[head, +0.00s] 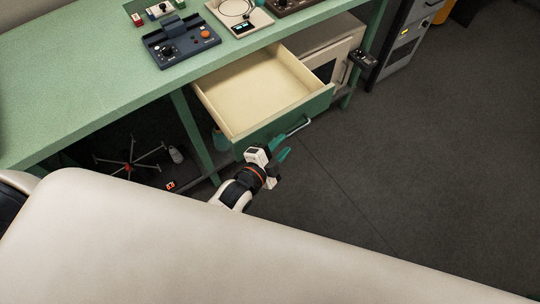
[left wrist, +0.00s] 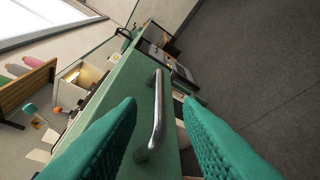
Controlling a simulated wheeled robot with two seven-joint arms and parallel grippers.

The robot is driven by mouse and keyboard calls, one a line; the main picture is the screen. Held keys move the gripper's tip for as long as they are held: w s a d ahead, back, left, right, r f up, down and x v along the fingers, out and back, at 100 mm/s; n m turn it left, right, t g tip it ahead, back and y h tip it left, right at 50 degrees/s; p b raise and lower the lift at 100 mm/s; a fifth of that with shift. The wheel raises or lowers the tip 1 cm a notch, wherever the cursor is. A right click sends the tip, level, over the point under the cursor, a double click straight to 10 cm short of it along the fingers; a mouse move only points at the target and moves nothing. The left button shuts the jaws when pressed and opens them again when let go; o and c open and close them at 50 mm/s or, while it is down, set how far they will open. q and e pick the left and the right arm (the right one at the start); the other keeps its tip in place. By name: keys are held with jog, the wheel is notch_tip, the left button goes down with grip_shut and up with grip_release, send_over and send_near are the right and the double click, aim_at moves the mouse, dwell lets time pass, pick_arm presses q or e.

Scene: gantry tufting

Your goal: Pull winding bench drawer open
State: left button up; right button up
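The winding bench drawer (head: 262,88) stands well out from under the green bench (head: 70,85), and its pale inside looks empty. Its green front carries a metal bar handle (head: 300,126). The handle (left wrist: 157,115) also shows in the left wrist view, between the two teal fingers and ahead of them. My left gripper (head: 279,158) is in front of the drawer face, near the handle's left end. Its fingers (left wrist: 160,130) are spread and appear not to touch the handle. My right gripper is not in view.
A dark control box (head: 180,42) and other devices sit on the bench top. A beige cabinet (head: 335,55) stands beside the drawer. A stand with a several-legged base (head: 130,163) and a small bottle (head: 176,155) are under the bench. The dark floor at right is clear.

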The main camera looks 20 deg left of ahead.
pick_arm(q)
jog(key=v, duration=0.5)
jog(key=shift+s+a+r, duration=0.1)
jog(key=shift+s+r, duration=0.05)
jog(key=shift+s, duration=0.25)
jog(key=s+a+f+n+g+y, duration=0.1)
jog(key=s+a+f+n+g, duration=0.15)
jog(key=f, duration=0.65)
jog(key=s+a+f+n+g+y, duration=0.15)
jog(key=s+f, duration=0.25)
jog(key=f, duration=0.5)
jog(key=s+a+f+n+g+y, duration=0.1)
jog(key=s+a+f+n+g, duration=0.2)
jog(key=f, duration=0.6)
jog(key=s+a+f+n+g, duration=0.1)
jog(key=s+f+n+g, duration=0.1)
jog(key=s+f, duration=0.2)
jog(key=s+a+f+n+g+y, duration=0.1)
jog(key=s+f, duration=0.3)
jog(key=s, duration=0.6)
jog(key=s+a+f+n+g, duration=0.2)
jog(key=s+a+f+g, duration=0.1)
jog(key=s, duration=0.4)
jog(key=shift+s+f+n+g, duration=0.3)
jog(key=shift+f+n+g, duration=0.1)
jog(key=shift+f, duration=0.3)
